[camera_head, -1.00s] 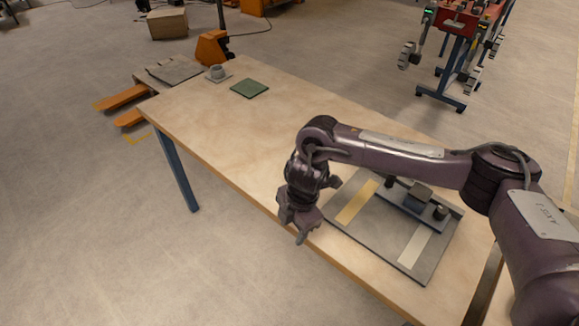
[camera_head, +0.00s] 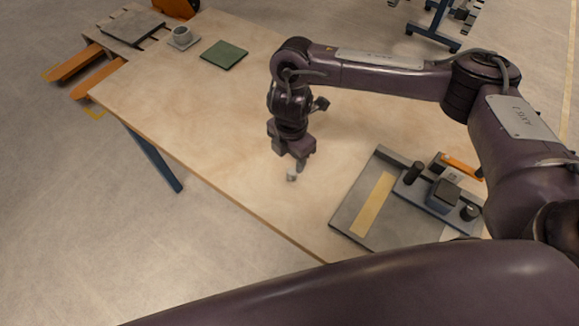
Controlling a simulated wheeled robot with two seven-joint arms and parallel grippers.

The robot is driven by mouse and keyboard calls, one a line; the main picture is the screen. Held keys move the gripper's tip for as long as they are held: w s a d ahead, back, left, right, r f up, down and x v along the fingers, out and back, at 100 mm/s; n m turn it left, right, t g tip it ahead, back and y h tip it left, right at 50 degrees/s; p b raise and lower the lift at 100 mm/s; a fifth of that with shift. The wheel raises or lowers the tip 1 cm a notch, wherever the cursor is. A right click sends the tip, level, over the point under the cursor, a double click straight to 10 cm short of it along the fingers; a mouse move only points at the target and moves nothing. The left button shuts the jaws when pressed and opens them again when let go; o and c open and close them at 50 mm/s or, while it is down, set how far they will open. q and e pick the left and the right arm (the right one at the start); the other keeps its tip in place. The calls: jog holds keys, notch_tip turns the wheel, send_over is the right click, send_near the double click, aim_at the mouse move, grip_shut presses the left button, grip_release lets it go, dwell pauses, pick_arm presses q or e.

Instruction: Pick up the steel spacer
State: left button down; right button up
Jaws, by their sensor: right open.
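My right gripper (camera_head: 299,164) is open and points down over the bare middle of the table, left of the grey fixture board. A small pale grey piece (camera_head: 292,177), which looks like the steel spacer, shows right at its fingertips. It is too small to tell whether it stands on the table or sits between the fingers. My left gripper is not in view.
The grey fixture board (camera_head: 345,215) with a yellow strip, dark posts and a block lies to the right. A green mat (camera_head: 224,55) and a grey cup on a plate (camera_head: 182,37) stand at the far left. The wooden table (camera_head: 180,115) is clear between.

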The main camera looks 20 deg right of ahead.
aim_at(292, 171)
jog(key=f, duration=0.3)
jog(key=shift+s+d+f, duration=0.1)
jog(key=shift+s+f, duration=0.1)
jog(key=shift+s, duration=0.05)
jog(key=shift+w+f+b, duration=0.2)
jog(key=shift+f+b, duration=0.25)
jog(key=shift+f, duration=0.65)
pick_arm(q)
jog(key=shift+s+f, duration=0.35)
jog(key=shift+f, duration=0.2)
pick_arm(e)
grip_shut()
